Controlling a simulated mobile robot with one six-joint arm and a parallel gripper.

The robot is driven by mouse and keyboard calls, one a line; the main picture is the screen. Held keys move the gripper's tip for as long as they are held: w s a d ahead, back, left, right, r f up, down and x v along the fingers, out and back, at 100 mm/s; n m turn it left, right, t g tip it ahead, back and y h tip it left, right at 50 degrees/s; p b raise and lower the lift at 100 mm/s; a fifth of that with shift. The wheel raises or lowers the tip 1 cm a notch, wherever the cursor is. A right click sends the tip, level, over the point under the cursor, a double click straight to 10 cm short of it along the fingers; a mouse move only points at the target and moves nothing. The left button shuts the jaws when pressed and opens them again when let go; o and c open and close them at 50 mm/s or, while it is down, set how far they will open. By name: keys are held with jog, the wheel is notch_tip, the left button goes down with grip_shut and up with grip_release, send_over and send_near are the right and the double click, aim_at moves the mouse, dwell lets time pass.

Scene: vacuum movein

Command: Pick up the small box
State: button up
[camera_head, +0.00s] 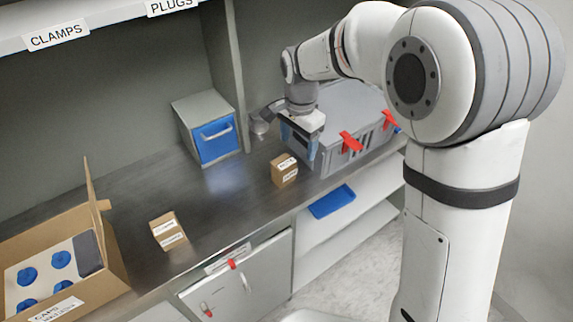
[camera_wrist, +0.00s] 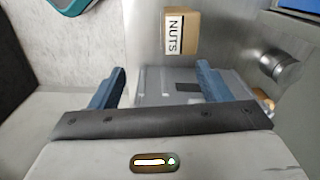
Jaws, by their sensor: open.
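A small brown cardboard box (camera_head: 284,170) with white labels sits on the dark counter near its front edge. Another small labelled cardboard box (camera_head: 168,232) sits farther left on the counter. In the wrist view a small box marked NUTS (camera_wrist: 182,32) lies ahead of the fingertips, slightly right of centre. My gripper (camera_head: 298,150) is open, above the counter at the left end of the grey case, just beyond and right of the nearer box. In the wrist view its two blue fingers (camera_wrist: 160,80) are spread apart with no box between them.
A grey case with red latches (camera_head: 352,118) stands right beside my gripper. A grey cabinet with a blue drawer (camera_head: 214,140) stands at the back. A large open carton (camera_head: 105,270) with blue-topped items is at left. Bare counter (camera_head: 225,200) lies between the two small boxes.

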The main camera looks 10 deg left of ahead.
send_over(284, 162)
jog(key=f, duration=0.4)
jog(key=shift+a+m, duration=0.3)
jog(key=shift+m, duration=0.1)
jog(key=f, duration=0.5)
jog(key=f+p, duration=0.1)
jog(key=f, duration=0.1)
jog(key=shift+d+f, duration=0.15)
jog(key=shift+d, duration=0.1)
jog(key=shift+c, duration=0.3)
jog(key=c, duration=1.1)
